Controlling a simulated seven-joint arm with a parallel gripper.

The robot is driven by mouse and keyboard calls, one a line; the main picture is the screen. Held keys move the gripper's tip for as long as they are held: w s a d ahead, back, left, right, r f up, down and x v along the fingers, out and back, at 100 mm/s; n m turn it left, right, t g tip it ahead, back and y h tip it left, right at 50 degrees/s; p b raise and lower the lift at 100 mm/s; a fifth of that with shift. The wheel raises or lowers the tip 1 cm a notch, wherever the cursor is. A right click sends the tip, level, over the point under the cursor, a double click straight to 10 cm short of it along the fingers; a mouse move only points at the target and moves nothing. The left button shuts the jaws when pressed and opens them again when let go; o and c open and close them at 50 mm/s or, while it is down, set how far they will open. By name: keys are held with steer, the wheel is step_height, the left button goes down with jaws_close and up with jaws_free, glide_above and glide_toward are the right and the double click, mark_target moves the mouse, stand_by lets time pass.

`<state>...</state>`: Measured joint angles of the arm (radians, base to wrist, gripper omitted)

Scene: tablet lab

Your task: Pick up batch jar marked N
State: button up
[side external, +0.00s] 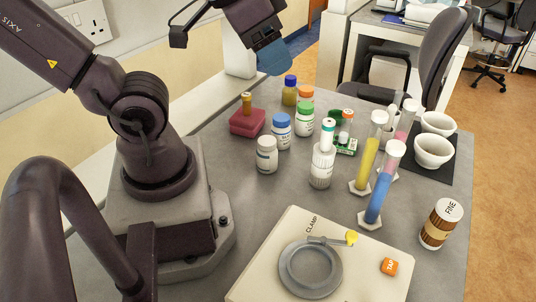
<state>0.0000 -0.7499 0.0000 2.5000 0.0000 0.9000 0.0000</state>
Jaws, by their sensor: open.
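Several small jars stand in a cluster on the grey bench: a white-capped jar (266,155), a blue-capped jar (280,131), a green-capped jar (304,121), an orange-capped jar (306,97) and an amber jar with a blue cap (290,92). Their labels are too small to read, so I cannot tell which is marked N. A brown-and-white jar (441,224) at the right reads "FINE". My gripper (275,58) is at the top, partly cut off by the picture edge, open and apart from the jars, above and behind them in the picture.
A red block (247,121) holds a small amber vial left of the jars. A white bottle (322,165) and tall tubes of yellow (369,155) and blue (380,197) stand to the right. White bowls (433,151) sit on a dark mat. A clamp device (255,285) fills the front.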

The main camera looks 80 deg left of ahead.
steer(key=shift+o, duration=0.2)
steer(key=o, duration=0.4)
steer(key=shift+o, duration=0.2)
steer(key=m+g+y, duration=0.5)
steer(key=m+y, duration=0.9)
steer(key=m, duration=0.4)
glide_toward(269, 146)
steer(key=shift+h, duration=0.3)
steer(key=x, duration=0.7)
steer(key=shift+s, duration=0.1)
steer(key=shift+r+x, duration=0.2)
steer(key=shift+x, duration=2.6)
